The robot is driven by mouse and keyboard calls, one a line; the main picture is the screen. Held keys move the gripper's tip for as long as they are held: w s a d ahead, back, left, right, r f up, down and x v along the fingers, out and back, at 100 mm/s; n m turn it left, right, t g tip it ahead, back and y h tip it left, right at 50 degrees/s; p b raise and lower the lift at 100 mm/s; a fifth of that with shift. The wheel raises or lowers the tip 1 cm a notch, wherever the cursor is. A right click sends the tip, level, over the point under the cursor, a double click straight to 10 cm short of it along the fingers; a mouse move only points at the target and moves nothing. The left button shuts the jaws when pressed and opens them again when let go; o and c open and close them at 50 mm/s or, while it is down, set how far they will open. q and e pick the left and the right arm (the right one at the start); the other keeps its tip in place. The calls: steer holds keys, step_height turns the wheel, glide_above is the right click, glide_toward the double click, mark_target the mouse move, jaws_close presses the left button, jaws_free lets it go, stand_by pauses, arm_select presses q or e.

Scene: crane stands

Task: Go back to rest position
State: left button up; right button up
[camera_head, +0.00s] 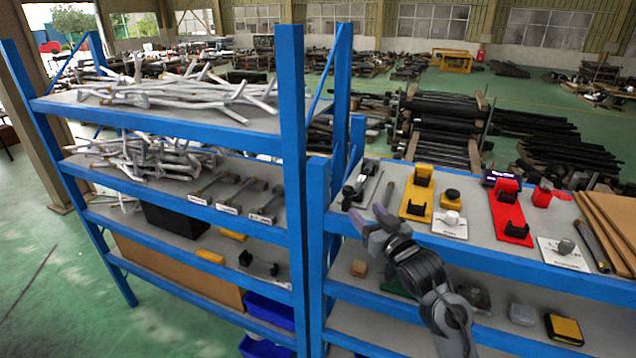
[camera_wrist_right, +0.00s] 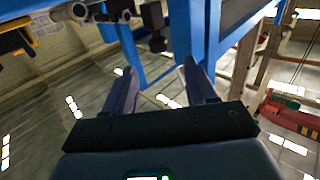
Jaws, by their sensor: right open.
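My right gripper (camera_head: 374,221) is in front of the upper shelf of the right-hand blue rack (camera_head: 580,287), near its left end. Its arm comes up from the bottom of the head view. In the right wrist view the two fingers of the right gripper (camera_wrist_right: 159,67) stand apart with nothing between them. Blue rack parts and a grey-tiled surface show beyond the fingers there. Whether the gripper touches the rack cannot be told. My left gripper is not in view.
The upper shelf holds a yellow plate (camera_head: 417,199), a red plate (camera_head: 509,216), a white plate (camera_head: 563,254) and brown boards (camera_head: 612,225). A yellow-topped box (camera_head: 564,329) sits on the shelf below. A taller blue rack (camera_head: 290,130) with white branch-like parts stands left.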

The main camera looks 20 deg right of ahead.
steer(key=s+a+f+g+p, duration=0.3)
steer(key=s+f, duration=0.4)
steer(key=f, duration=0.4)
steer(key=s+a+f+g+p, duration=0.2)
steer(key=s+a+f+g, duration=0.1)
steer(key=s+f, duration=0.65)
steer(key=s+a+f+n+g+p, duration=0.1)
steer(key=s+g, duration=0.3)
steer(key=s, duration=0.8)
steer(key=s+a+f+g+p, duration=0.1)
steer(key=s+a+g, duration=0.3)
steer(key=s, duration=0.7)
steer(key=shift+s+f+n+p, duration=0.15)
steer(key=shift+s+n+p, duration=0.25)
steer(key=shift+p, duration=0.1)
